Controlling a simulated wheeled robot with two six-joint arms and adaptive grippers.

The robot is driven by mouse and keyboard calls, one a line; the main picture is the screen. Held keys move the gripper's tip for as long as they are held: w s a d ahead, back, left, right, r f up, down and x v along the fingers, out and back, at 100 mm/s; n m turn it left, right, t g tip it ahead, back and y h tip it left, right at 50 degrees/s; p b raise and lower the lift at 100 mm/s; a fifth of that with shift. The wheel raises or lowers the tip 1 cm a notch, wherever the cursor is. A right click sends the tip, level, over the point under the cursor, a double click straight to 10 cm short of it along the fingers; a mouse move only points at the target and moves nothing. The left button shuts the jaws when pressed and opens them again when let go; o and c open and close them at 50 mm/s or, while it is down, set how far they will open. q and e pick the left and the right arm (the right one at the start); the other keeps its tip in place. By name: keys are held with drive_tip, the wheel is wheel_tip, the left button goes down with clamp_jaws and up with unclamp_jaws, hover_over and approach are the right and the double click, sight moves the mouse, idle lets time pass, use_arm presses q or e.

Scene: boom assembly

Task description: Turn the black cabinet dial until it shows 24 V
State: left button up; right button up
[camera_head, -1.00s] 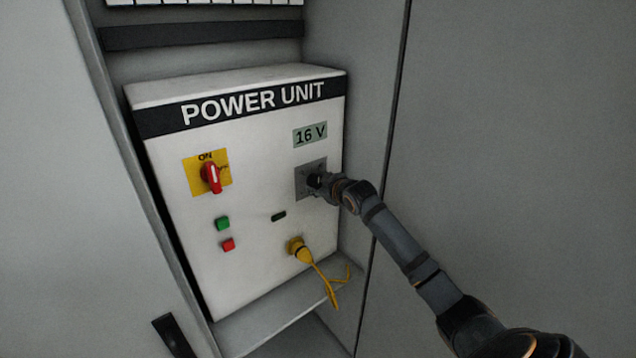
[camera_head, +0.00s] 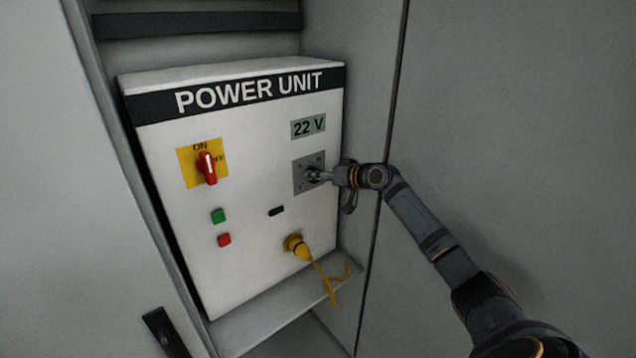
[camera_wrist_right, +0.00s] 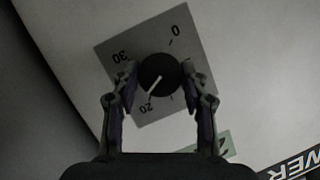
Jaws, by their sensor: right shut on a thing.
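The black dial (camera_wrist_right: 158,78) sits on a grey square plate (camera_head: 301,186) on the right side of the power unit's front. In the right wrist view its white pointer line lies close to the 20 mark, and 0 and 30 also show. The green display (camera_head: 308,127) above the plate reads 22 V. My right gripper (camera_head: 318,176) reaches in from the right and is shut on the dial; in the wrist view its two fingers (camera_wrist_right: 161,87) stand on either side of the knob. In the head view the gripper hides most of the dial. My left gripper is not in view.
The white power unit (camera_head: 235,215) stands in a grey cabinet. Its front carries a red switch (camera_head: 206,168) on a yellow plate, a green button (camera_head: 218,216), a red button (camera_head: 224,240) and a yellow plug (camera_head: 297,246) with a cable. A cabinet wall is close on the right.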

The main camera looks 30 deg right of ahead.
drive_tip(key=shift+d+f+m+t+y+b, duration=0.15)
drive_tip(key=shift+m+y+b, duration=0.3)
drive_tip(key=shift+m+b, duration=0.3)
drive_tip(key=shift+a+f+m+t+y+b, duration=0.15)
drive_tip(key=shift+m+y+b, duration=0.35)
drive_tip(key=shift+b, duration=0.3)
drive_tip(key=shift+d+r, duration=0.1)
drive_tip(key=o, duration=1.1)
drive_tip(key=shift+o, duration=0.2)
wheel_tip(320, 180, up, 10)
drive_tip(key=shift+r, duration=0.1)
drive_tip(key=shift+w, duration=0.1)
